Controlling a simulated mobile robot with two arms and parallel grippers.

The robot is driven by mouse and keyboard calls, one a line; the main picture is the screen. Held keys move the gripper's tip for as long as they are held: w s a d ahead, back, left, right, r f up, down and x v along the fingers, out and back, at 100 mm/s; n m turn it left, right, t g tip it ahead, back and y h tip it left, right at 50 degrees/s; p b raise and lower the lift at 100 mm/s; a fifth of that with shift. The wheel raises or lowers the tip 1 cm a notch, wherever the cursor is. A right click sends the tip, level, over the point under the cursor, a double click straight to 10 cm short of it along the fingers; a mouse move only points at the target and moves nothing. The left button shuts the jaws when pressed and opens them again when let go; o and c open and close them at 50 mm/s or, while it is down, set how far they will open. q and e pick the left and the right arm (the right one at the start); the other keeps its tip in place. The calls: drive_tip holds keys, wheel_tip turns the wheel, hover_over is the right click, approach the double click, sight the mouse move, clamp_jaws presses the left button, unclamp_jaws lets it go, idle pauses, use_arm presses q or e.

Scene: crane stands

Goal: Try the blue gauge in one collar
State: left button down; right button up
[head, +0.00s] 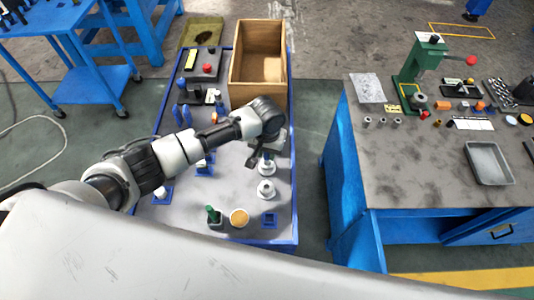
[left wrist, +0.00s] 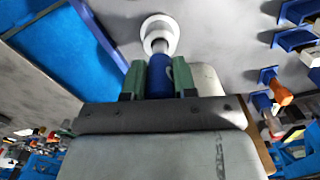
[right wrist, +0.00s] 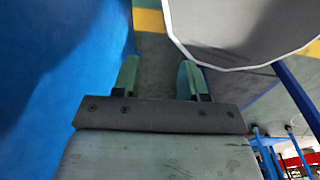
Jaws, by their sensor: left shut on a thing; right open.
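My left gripper (head: 262,153) is over the right side of the blue-edged bench. In the left wrist view its green fingers are shut on the blue gauge (left wrist: 158,82), whose metal tip points at a white collar (left wrist: 160,30). The tip overlaps the collar's opening; I cannot tell whether it is inside or just above. In the head view this collar (head: 266,168) is partly hidden under the gripper, and a second white collar (head: 266,189) stands nearer. My right gripper (right wrist: 158,80) is open and empty in its wrist view, above the floor.
A wooden box (head: 258,60) stands at the bench's far end. A green-handled item (head: 213,214), an orange disc (head: 239,218) and a blue square holder (head: 269,219) are at the near end. Another bench (head: 400,185) stands right, across a floor gap.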

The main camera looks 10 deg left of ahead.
use_arm(q)
drive_tip(key=shift+r+p, duration=2.4)
drive_tip(key=shift+p, duration=0.25)
